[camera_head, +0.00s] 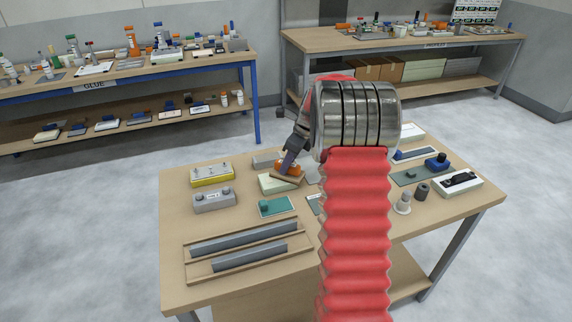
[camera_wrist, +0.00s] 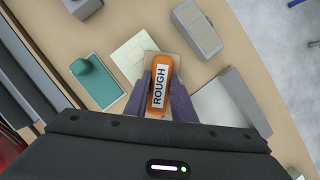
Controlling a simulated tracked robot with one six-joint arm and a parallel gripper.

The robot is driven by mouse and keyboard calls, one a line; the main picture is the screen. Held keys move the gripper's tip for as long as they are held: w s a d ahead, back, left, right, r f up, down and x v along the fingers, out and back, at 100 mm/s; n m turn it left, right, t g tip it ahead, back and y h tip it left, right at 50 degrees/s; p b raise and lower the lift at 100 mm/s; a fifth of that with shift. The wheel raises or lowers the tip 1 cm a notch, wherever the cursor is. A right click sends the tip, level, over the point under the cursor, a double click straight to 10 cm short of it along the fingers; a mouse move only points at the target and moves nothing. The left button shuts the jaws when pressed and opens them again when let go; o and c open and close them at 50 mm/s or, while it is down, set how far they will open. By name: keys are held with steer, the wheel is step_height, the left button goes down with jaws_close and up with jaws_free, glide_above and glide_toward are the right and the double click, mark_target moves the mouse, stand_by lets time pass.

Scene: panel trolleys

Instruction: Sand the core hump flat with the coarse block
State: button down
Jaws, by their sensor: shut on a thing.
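My gripper (camera_head: 288,165) is shut on the orange handle of the coarse block (camera_head: 289,169), above the middle of the wooden table. In the wrist view my gripper (camera_wrist: 161,95) has its two purple fingers on either side of the orange block (camera_wrist: 159,72), which is labelled ROUGH and has a tan base. A pale cream-green panel (camera_wrist: 128,79) lies beside and partly under the block; it also shows in the head view (camera_head: 267,186). A small lighter patch (camera_wrist: 136,55) on the panel may be the core hump. I cannot tell whether the block touches it.
A teal board with a knob (camera_head: 270,209) lies in front of the panel. A yellow box (camera_head: 212,176) and a grey unit (camera_head: 214,200) stand at left. Grey bars on wooden rails (camera_head: 245,238) lie at front left. My red arm hides part of the table.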

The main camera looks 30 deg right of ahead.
steer(key=shift+s, duration=0.1)
steer(key=shift+r, duration=2.45)
